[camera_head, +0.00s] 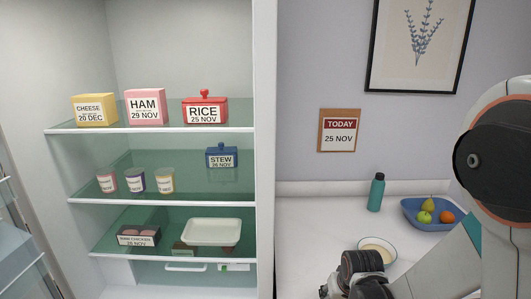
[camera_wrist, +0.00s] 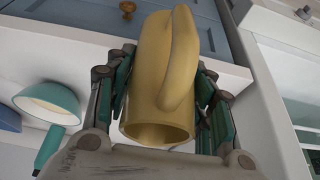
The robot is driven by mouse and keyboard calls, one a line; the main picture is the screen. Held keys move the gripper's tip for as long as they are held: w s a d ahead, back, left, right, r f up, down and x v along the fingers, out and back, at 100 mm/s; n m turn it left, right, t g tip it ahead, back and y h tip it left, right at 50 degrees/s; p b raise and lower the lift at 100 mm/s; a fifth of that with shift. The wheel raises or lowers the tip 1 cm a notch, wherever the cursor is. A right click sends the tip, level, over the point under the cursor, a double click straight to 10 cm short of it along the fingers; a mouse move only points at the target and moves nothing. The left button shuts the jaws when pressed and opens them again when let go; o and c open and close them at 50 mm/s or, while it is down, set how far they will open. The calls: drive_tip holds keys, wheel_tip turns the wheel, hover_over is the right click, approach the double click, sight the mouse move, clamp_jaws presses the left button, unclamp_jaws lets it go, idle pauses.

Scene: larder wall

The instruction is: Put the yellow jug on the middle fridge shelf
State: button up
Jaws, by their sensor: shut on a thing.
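The yellow jug (camera_wrist: 150,95) fills the middle of the wrist view, with its open rim toward the camera and its handle along its upper right side. My gripper (camera_wrist: 165,72) is shut on it, with a finger on each side. In the head view the jug does not show; my wrist is at the bottom, right of the fridge. The middle fridge shelf (camera_head: 210,190) is green glass with a white front edge. It bears several small pots (camera_head: 136,181) at the left and a blue stew box (camera_head: 221,157) at the back right.
The top shelf (camera_head: 150,131) holds cheese, ham and rice boxes. The lower shelf (camera_head: 165,253) holds raw chicken and a white tray (camera_head: 212,230). The middle shelf's front right is clear. A white fridge wall (camera_head: 264,150) divides it from the counter with a bottle (camera_head: 376,193) and fruit bowl (camera_head: 428,222).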

wheel_tip(320, 180, down, 5)
drive_tip(key=b, duration=0.4)
drive_tip(key=shift+r, duration=0.1)
